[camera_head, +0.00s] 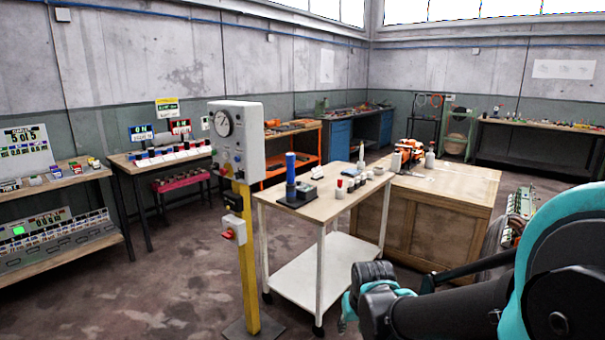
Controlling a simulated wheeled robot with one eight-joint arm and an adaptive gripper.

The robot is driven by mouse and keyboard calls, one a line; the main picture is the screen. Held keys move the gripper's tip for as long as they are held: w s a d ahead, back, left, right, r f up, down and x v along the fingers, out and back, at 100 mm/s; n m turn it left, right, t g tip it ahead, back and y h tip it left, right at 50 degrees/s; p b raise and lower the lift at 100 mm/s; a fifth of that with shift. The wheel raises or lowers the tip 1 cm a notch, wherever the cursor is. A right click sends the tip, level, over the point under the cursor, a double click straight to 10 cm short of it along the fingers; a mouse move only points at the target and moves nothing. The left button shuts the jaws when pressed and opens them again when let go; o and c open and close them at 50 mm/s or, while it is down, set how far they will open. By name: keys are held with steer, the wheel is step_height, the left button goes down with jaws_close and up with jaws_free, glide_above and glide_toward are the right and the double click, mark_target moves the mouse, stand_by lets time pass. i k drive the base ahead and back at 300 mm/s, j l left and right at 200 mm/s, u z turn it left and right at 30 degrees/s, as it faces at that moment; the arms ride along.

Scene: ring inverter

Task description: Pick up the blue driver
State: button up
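A blue upright cylinder (291,168), which looks like the blue driver, stands on a dark base (296,196) at the left end of the white cart's wooden top. It appears upright, with nothing touching its upper part. My arm, black with teal joints, fills the lower right of the view, well to the right of the cylinder and nearer the camera. I cannot make out my gripper; it seems hidden behind the arm or out of the frame.
The white cart (312,268) also holds a grey box and several small jars. A yellow post with a gauge box (236,140) stands just left of the cart. A wooden cabinet (440,220) adjoins on the right. Floor at the left front is clear.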

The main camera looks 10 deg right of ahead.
mark_target(290, 158)
steer(key=i+j+z, duration=0.15)
steer(key=z, duration=0.35)
steer(key=i+j+z, duration=0.15)
steer(key=z, duration=0.3)
